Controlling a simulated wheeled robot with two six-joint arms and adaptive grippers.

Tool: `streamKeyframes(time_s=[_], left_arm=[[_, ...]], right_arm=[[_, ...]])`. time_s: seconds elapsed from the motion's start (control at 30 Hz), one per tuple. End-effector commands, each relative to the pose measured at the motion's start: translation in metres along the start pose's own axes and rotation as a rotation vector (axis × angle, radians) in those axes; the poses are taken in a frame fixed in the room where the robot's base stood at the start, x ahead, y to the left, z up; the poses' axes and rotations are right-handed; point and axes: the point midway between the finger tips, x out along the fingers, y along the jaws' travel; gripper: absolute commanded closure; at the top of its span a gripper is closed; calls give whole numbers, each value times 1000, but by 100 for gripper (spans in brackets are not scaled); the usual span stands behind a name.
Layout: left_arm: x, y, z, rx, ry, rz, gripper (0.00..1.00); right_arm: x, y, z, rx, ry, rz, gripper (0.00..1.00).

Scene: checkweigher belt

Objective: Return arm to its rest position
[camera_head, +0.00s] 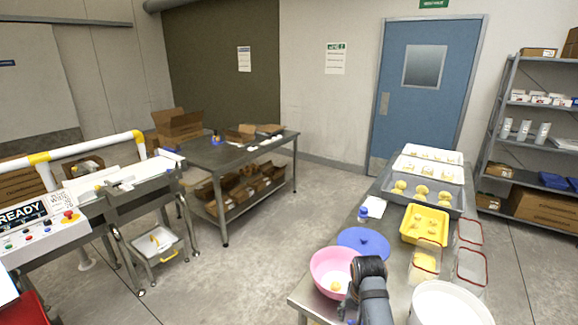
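One of my arms, most likely the right, reaches in from the bottom edge over the front of the right-hand steel table. Its dark gripper (346,308) points down at the near rim of a pink bowl (322,262). A small yellow piece (336,286) lies in the bowl close to the fingers. The fingers are small and partly hidden by the wrist, so I cannot tell whether they are open or holding anything. My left gripper is not in view.
Beside the bowl are a blue lid (363,242), a yellow tray (424,222), clear red-rimmed containers (470,268) and a white tub (448,304). Trays of yellow pieces stand behind. The checkweigher (40,225) is at left; open floor (240,275) lies between.

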Motion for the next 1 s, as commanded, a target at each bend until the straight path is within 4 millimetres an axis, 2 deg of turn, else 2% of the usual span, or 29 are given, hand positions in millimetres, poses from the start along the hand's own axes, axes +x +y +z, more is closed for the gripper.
streamKeyframes(time_s=[0.1, 0.2, 0.27, 0.43, 0.6, 0.9, 1.0], left_arm=[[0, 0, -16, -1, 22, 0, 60], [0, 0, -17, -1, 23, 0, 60], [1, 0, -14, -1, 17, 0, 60], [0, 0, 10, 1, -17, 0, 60], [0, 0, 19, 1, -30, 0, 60], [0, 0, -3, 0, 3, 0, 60], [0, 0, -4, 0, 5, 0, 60]], right_arm=[[14, 23, 19, -28, 15, 2, 36], [23, 42, 37, -63, 34, 2, 36], [27, 55, 49, -87, 48, 3, 36], [30, 88, 86, -175, 88, 6, 36], [22, 113, 121, -273, 126, 7, 36], [-4, 136, 170, -435, 175, -6, 36], [-14, 140, 184, -485, 188, -14, 36]])
